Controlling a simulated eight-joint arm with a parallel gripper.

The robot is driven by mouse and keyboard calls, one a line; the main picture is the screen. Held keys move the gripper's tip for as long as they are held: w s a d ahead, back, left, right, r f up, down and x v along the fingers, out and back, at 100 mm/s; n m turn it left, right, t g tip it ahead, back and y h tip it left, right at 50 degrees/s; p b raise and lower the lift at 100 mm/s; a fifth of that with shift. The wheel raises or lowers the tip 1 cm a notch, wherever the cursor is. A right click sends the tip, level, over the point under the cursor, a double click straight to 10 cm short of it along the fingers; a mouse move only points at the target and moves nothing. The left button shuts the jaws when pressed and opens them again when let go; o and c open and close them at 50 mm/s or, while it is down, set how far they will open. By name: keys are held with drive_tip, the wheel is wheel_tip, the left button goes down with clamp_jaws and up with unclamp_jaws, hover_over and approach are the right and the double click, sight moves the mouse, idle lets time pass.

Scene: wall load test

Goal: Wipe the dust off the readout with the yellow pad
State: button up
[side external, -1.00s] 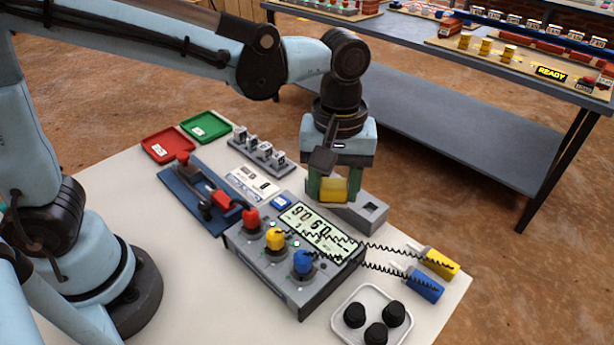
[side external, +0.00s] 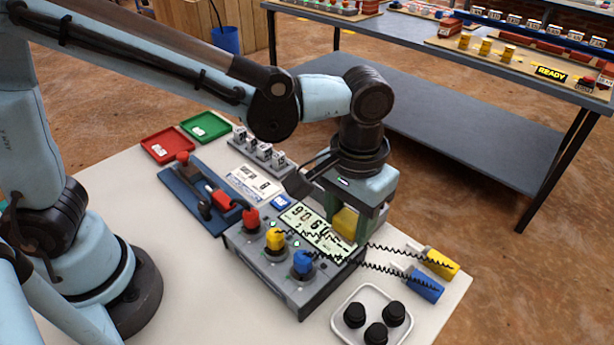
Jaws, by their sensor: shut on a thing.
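The readout (side external: 308,222) is a pale green screen with dark digits on the grey control box (side external: 297,298). Its right part is hidden behind my gripper and the pad. The yellow pad (side external: 345,221) is held between the fingers of my gripper (side external: 345,213), which is shut on it. The pad is at the far right end of the readout, close over the screen. I cannot tell whether it touches the glass. Dust on the readout is too small to make out.
Red, yellow (side external: 274,239) and blue (side external: 303,263) plugs stand on the box, with coiled black leads crossing to yellow (side external: 441,262) and blue (side external: 425,285) probes. A white tray (side external: 342,325) holds black knobs. A blue fixture (side external: 190,198) lies left. Red (side external: 152,155) and green (side external: 204,139) trays are behind.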

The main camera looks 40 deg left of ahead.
sight(350, 218)
wheel_tip(350, 218, down, 4)
drive_tip(key=shift+f, duration=0.15)
drive_tip(key=shift+a+f, duration=0.15)
drive_tip(key=shift+a, duration=0.15)
drive_tip(key=shift+c, duration=0.3)
drive_tip(key=shift+a+f, duration=0.15)
drive_tip(key=shift+a, duration=1)
drive_tip(key=shift+a+f, duration=0.1)
drive_tip(key=shift+a, duration=1.05)
drive_tip(key=shift+a+r, duration=0.1)
drive_tip(key=shift+a, duration=1.75)
drive_tip(key=a, duration=0.3)
drive_tip(key=shift+a, duration=0.1)
drive_tip(key=shift+d, duration=6)
drive_tip(key=shift+d+r, duration=0.1)
drive_tip(key=shift+r, duration=4)
drive_tip(key=shift+f, duration=0.1)
